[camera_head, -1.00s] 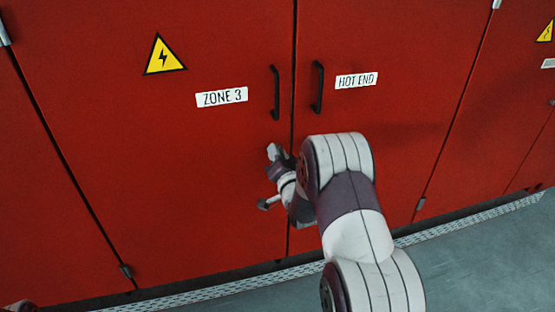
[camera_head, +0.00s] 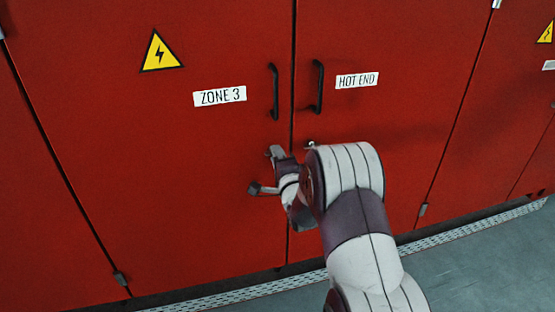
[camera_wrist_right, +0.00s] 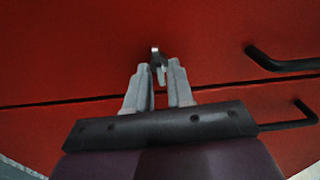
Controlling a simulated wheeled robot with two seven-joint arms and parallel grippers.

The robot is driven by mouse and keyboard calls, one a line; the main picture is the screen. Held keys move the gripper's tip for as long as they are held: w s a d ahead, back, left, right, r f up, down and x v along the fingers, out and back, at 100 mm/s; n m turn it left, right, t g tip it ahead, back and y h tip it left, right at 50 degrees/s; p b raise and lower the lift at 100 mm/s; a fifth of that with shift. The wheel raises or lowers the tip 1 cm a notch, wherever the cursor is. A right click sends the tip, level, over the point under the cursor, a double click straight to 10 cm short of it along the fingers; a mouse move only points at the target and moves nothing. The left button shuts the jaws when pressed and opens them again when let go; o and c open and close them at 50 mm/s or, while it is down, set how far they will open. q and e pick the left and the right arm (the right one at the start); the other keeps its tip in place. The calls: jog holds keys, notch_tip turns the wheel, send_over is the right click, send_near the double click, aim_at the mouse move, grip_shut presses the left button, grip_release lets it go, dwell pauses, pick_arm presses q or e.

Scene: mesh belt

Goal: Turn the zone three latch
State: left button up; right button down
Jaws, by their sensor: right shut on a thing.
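The zone 3 latch (camera_wrist_right: 158,64) is a small light metal piece on the red door, seen between my right fingertips in the right wrist view. In the head view I cannot make it out clearly at the gripper. My right gripper (camera_head: 266,171) is at the lower right of the zone 3 door (camera_head: 150,200), close to the seam. It also shows in the right wrist view (camera_wrist_right: 160,80), with its two grey fingers either side of the latch, shut on it. The ZONE 3 label (camera_head: 220,96) is above and left of the gripper. My left gripper is out of view.
A black handle (camera_head: 274,92) is above the gripper on the zone 3 door. Another handle (camera_head: 318,86) is across the seam on the HOT END door (camera_head: 420,100). A small light fitting (camera_head: 311,144) shows just above my arm. Grey floor (camera_head: 480,265) is clear at lower right.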

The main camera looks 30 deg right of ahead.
jog(key=shift+m, duration=0.4)
jog(key=c, duration=1.3)
grip_release()
jog(key=shift+o, duration=0.2)
jog(key=shift+s, duration=0.15)
jog(key=b+v, duration=0.1)
jog(key=v, duration=1.1)
jog(key=shift+s, duration=0.2)
jog(key=shift+a, duration=0.1)
